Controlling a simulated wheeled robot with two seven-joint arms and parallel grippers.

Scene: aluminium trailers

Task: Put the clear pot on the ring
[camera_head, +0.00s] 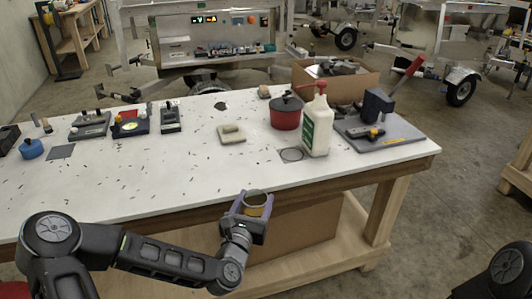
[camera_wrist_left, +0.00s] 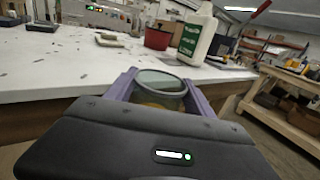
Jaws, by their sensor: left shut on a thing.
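The clear pot (camera_head: 257,199), a small see-through jar with amber contents, is in my left gripper (camera_head: 254,208), in front of the table's near edge. The left wrist view shows the pot (camera_wrist_left: 160,84) upright between the two purple fingers of my left gripper (camera_wrist_left: 160,94), which are shut on its sides. My right gripper is out of view.
The white bottle with a red top (camera_head: 318,127) stands close beside the ring. A red lidded pot (camera_head: 286,112) is behind it, and a beige block (camera_head: 232,134) is to the left. A grey plate with a clamp (camera_head: 380,138) is at right. The table's near edge (camera_head: 180,212) is clear.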

